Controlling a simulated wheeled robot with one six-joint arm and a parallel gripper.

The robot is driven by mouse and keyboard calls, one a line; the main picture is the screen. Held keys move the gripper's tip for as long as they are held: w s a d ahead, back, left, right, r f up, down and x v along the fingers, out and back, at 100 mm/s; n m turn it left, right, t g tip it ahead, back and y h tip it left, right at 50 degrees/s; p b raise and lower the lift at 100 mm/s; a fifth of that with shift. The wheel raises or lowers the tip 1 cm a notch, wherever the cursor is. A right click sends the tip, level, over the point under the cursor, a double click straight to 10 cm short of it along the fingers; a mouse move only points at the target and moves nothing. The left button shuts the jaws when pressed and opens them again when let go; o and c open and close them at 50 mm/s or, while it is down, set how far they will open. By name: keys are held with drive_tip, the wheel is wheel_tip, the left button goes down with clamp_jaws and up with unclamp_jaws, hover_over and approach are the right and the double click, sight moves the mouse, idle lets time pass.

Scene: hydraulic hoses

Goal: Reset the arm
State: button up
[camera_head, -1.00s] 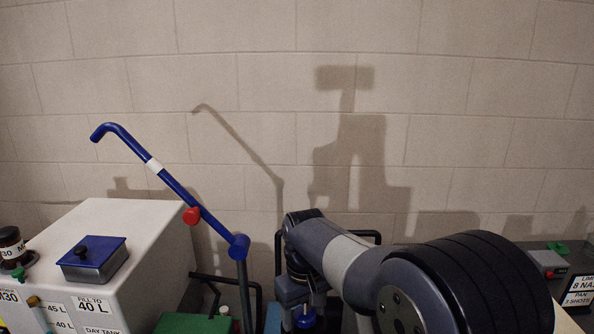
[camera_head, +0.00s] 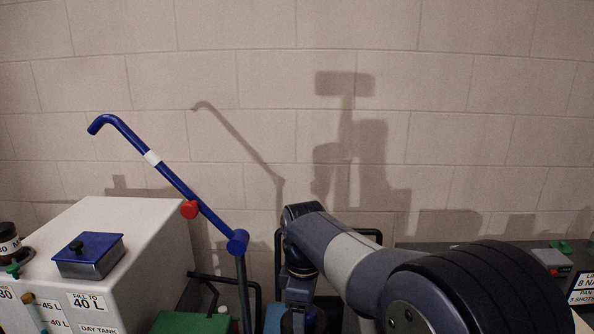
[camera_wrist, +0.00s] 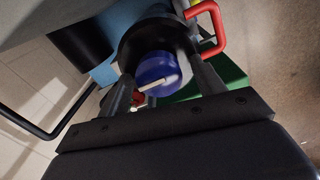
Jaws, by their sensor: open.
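My gripper (camera_wrist: 163,82) shows in the wrist view, its two grey fingers apart. Between and beyond the fingers is a round blue cap (camera_wrist: 157,68) with a white mark, set in a dark round body. I cannot tell whether the fingers touch it. In the head view my arm reaches from the lower right toward the middle, its wrist bent down. The gripper itself is not clear there.
A white day tank (camera_head: 150,225) with a blue-lidded filler (camera_head: 90,255) stands at left. A blue lever (camera_head: 178,183) with a red knob leans up beside it. In the wrist view a red handle (camera_wrist: 220,28) and a black bar (camera_wrist: 25,122) are close by.

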drive_tip(key=n+b, duration=0.2)
drive_tip(key=n, duration=0.3)
drive_tip(key=shift+f+n+b, duration=0.15)
drive_tip(key=shift+n+b, duration=0.15)
drive_tip(key=shift+b, duration=0.05)
drive_tip(key=n+b, duration=0.2)
drive_tip(key=n, duration=0.2)
drive_tip(key=shift+s, duration=0.15)
drive_tip(key=shift+r, duration=0.2)
